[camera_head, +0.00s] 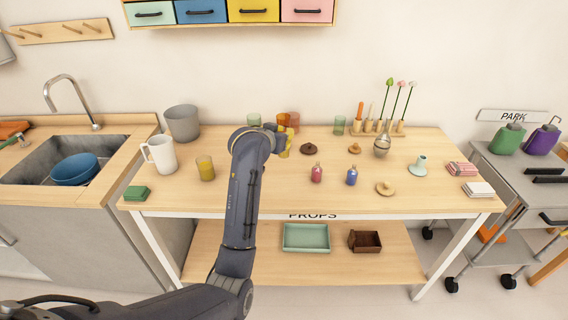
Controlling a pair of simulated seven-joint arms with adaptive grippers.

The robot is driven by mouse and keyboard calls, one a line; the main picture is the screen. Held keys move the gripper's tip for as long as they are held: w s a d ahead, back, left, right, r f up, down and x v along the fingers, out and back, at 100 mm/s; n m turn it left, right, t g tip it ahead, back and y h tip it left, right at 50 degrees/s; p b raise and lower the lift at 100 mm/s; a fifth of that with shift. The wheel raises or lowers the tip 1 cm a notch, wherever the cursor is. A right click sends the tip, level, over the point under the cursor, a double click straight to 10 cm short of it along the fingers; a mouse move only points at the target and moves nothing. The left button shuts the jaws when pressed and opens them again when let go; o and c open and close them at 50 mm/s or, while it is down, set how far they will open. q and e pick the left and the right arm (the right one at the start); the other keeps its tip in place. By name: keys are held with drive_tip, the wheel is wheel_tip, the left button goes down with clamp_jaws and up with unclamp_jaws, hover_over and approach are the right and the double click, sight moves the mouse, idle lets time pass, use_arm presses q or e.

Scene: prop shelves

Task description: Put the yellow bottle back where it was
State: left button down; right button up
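My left gripper (281,142) is over the back middle of the props table, at the end of the dark arm that rises from the bottom left. A yellow shape (285,153), likely the yellow bottle, shows at its fingertips. It is small and partly hidden, so I cannot tell whether the fingers are closed on it. A red bottle (316,173) and a blue bottle (351,176) stand upright on the table (270,200), to the right of the gripper. My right gripper is not in view.
A yellow cup (205,169) and white pitcher (160,154) stand left of my arm. Orange cups (293,120) are behind the gripper. The front middle tabletop has free room.

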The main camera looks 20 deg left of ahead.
use_arm(q)
wheel_tip(320, 180, down, 11)
drive_tip(key=shift+f, duration=0.15)
idle(0.5)
drive_tip(key=shift+f, duration=0.15)
drive_tip(key=c, duration=1.5)
unclamp_jaws()
drive_tip(key=shift+s+r, duration=0.1)
drive_tip(key=shift+r, duration=0.1)
drive_tip(key=v, duration=1.1)
drive_tip(key=shift+s+r, duration=0.1)
drive_tip(key=shift+s, duration=0.25)
